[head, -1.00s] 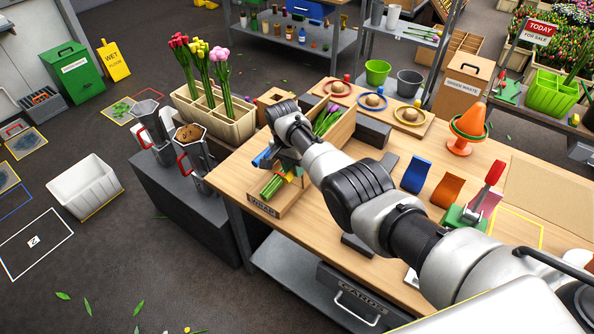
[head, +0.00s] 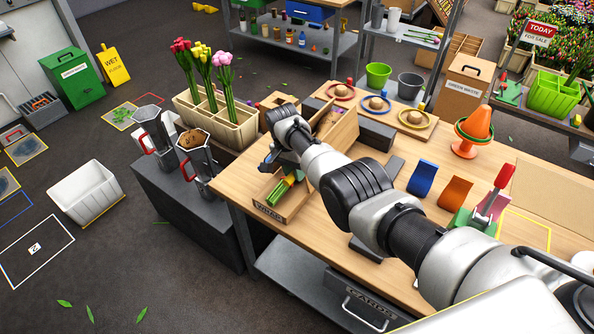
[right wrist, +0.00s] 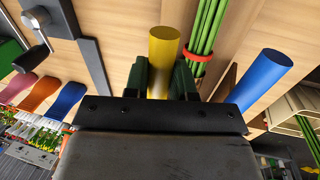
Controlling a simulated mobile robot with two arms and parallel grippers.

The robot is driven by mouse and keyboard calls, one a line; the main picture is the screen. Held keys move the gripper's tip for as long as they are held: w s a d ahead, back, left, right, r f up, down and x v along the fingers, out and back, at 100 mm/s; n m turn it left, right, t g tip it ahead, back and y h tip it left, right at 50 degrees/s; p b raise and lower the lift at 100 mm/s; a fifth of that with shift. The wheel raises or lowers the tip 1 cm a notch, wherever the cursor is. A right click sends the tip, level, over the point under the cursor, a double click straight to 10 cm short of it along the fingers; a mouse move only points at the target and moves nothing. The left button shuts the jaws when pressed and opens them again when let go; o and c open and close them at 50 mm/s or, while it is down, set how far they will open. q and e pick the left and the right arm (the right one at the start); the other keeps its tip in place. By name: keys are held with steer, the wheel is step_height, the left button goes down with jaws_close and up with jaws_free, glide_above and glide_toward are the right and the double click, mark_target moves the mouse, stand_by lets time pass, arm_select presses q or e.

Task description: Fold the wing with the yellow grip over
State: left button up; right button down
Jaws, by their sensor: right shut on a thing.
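My right gripper (right wrist: 164,78) is shut on the yellow grip (right wrist: 165,45), which stands up between its dark green fingers in the right wrist view. A blue grip (right wrist: 264,72) slants to the right of it. Green tulip stems (right wrist: 206,30) with an orange-red band lie between the two grips. In the head view the stems (head: 281,190) lie in a wooden folding tray (head: 268,211) below my right gripper (head: 272,163). A wooden panel (head: 345,127), seemingly a wing, stands tilted behind my wrist. The tulip heads are mostly hidden. My left gripper is out of view.
A divided planter (head: 215,122) with tulip bunches stands behind the tray. Ring stands (head: 376,103) line the table's back. Blue (head: 422,178) and orange (head: 455,191) curved holders and a red-handled lever (head: 497,190) stand right of my arm.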

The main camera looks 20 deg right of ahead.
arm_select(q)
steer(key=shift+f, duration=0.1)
arm_select(e)
steer(key=shift+s+a+f, duration=0.15)
steer(key=shift+a+f, duration=0.25)
steer(key=shift+f, duration=0.1)
steer(key=c, duration=1.3)
jaws_free()
steer(key=shift+o, duration=1.4)
steer(key=shift+w+a+f, duration=0.2)
steer(key=shift+w, duration=0.2)
steer(key=shift+o, duration=0.5)
steer(key=shift+w+a, duration=0.1)
steer(key=shift+w, duration=0.15)
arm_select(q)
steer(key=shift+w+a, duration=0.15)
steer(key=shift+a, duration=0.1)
arm_select(e)
steer(key=shift+d+r, duration=0.2)
steer(key=shift+w+r, duration=0.1)
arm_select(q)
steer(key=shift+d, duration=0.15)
arm_select(e)
steer(key=shift+d, duration=0.1)
